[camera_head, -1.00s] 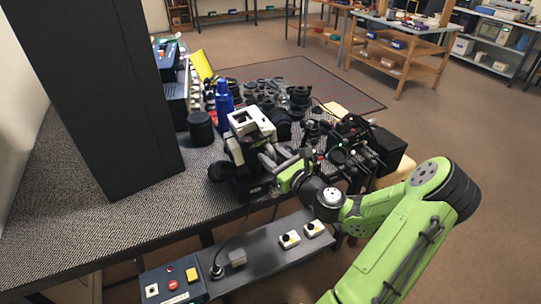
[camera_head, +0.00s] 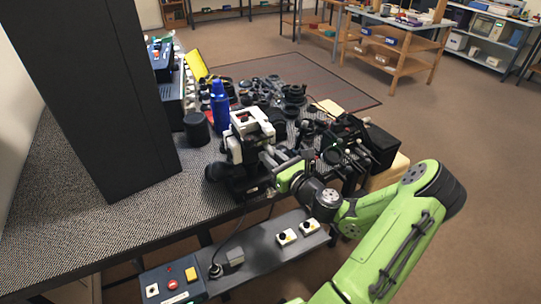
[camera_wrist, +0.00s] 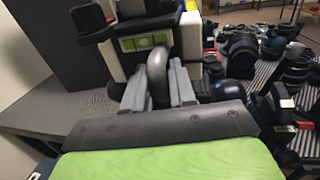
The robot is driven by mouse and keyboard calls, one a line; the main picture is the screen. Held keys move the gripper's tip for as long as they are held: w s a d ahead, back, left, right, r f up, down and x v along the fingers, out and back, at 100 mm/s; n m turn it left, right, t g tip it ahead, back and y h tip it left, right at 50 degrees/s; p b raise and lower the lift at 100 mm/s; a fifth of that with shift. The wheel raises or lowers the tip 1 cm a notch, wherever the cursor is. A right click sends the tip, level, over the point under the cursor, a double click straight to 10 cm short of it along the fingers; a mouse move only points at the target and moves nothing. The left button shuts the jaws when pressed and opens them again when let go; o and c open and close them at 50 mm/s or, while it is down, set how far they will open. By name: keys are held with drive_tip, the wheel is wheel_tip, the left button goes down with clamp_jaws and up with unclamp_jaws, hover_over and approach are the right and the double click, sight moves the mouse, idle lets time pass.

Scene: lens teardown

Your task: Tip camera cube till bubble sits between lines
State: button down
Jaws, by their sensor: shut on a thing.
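The camera cube (camera_head: 252,122), a black and white body, sits on a dark mount at the front of the table. In the wrist view the cube (camera_wrist: 117,68) fills the upper middle. A green bubble vial (camera_wrist: 143,42) is set in its near face; the bubble's place against the lines is too small to tell. My gripper (camera_head: 268,161) reaches the mount from the right. In the wrist view my gripper (camera_wrist: 160,88) is shut on a grey rounded handle (camera_wrist: 158,68) just below the vial. The handle's lower part is hidden between the fingers.
A blue bottle (camera_head: 220,108) and a black cylinder (camera_head: 196,129) stand behind and left of the cube. Lens parts crowd the table behind it. A black rig with rods (camera_head: 347,148) stands at right. A tall black panel (camera_head: 98,95) is at left; the table front-left is clear.

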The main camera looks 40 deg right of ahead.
drive_tip(key=c, duration=1.1)
unclamp_jaws()
drive_tip(key=shift+a, duration=0.1)
drive_tip(key=s+a+p, duration=0.1)
drive_tip(key=s+p, duration=0.4)
drive_tip(key=s, duration=1)
drive_tip(key=shift+s+a+f+p, duration=0.2)
drive_tip(key=shift+s+f+p, duration=0.05)
drive_tip(key=shift+s+p, duration=0.1)
